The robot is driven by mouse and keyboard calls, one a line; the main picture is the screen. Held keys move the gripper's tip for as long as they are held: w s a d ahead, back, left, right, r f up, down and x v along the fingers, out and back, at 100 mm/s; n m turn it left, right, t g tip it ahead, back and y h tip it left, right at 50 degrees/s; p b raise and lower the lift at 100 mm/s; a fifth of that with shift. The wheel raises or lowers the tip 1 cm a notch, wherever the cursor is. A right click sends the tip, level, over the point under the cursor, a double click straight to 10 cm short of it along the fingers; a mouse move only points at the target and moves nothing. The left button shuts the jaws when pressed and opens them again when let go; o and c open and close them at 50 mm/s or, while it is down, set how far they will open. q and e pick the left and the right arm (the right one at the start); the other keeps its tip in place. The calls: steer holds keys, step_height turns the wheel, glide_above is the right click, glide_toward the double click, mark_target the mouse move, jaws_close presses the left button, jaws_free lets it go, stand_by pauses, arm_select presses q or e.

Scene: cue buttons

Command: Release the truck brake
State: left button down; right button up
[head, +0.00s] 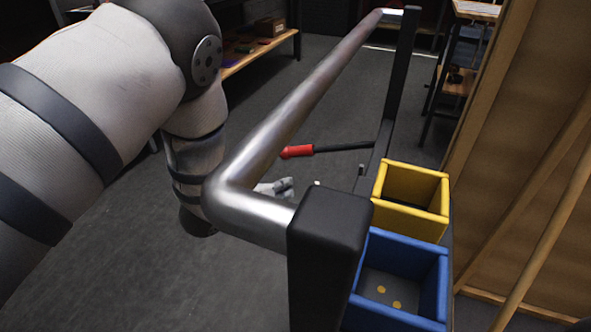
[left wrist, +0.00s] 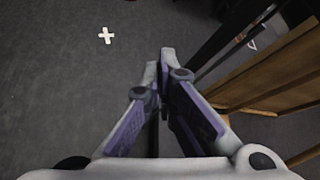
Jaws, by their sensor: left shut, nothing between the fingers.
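The truck's brake lever (head: 332,148) has a red grip and a black shaft. It sticks out to the left, nearly level, below the truck's metal push bar (head: 270,130). My left arm comes in from the left and passes behind the bar. My left gripper (head: 287,186) is partly hidden by the bar; it is lower in the picture than the red grip and looks apart from it. In the left wrist view the fingers of my left gripper (left wrist: 165,58) are shut and empty. The lever's grip cannot be made out in that view. My right gripper is in neither view.
A yellow bin (head: 412,220) and a blue bin (head: 440,285) holding yellow discs sit on the truck behind a black post (head: 322,245). A wooden panel (head: 530,150) stands at the right. A white cross (left wrist: 106,35) marks the open floor.

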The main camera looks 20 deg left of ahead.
arm_select(q)
steer(key=b+x, duration=0.2)
steer(key=x, duration=0.6)
steer(key=r, duration=0.1)
steer(key=a+r, duration=0.1)
steer(key=r+p, duration=0.1)
steer(key=shift+w+a+r, duration=0.2)
steer(key=shift+a+r, duration=0.05)
steer(key=shift+r, duration=0.15)
